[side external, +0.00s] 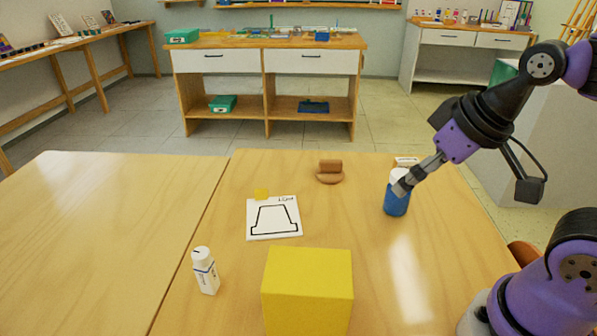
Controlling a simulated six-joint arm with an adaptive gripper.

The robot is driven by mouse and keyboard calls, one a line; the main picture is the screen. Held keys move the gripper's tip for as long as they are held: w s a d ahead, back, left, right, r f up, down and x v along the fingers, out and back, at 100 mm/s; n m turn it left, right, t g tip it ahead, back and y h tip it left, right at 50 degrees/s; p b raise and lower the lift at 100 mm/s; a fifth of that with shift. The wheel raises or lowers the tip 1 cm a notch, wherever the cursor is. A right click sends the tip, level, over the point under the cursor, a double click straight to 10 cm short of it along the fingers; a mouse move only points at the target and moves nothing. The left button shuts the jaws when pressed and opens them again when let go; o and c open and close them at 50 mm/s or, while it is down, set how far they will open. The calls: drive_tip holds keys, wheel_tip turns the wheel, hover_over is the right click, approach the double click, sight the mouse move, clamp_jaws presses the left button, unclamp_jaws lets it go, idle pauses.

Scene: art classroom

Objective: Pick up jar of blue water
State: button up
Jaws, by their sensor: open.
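The jar of blue water (397,205) stands upright on the right part of the wooden table, blue below with a pale upper part. My gripper (402,187) reaches down from the upper right, with its fingertips at the upper part of the jar. The fingers overlap the jar in this view, so I cannot tell whether they touch it or are around it. My gripper is open, and its far finger is hidden or hard to make out.
A yellow block (308,290) stands at the table's front. A white bottle (205,271) is at front left. A brown rounded object (329,177) and a small white item (406,162) are farther back. The left tabletop (100,235) is clear.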

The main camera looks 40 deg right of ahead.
drive_tip(key=n+g, duration=0.3)
drive_tip(key=g, duration=0.3)
hover_over(402, 174)
wheel_tip(402, 174, down, 3)
drive_tip(key=shift+f, duration=0.15)
wheel_tip(402, 174, down, 5)
drive_tip(key=shift+d+r, duration=0.1)
drive_tip(key=shift+r, duration=0.1)
wheel_tip(402, 174, down, 6)
drive_tip(key=shift+s+r, duration=0.1)
drive_tip(key=c, duration=1.4)
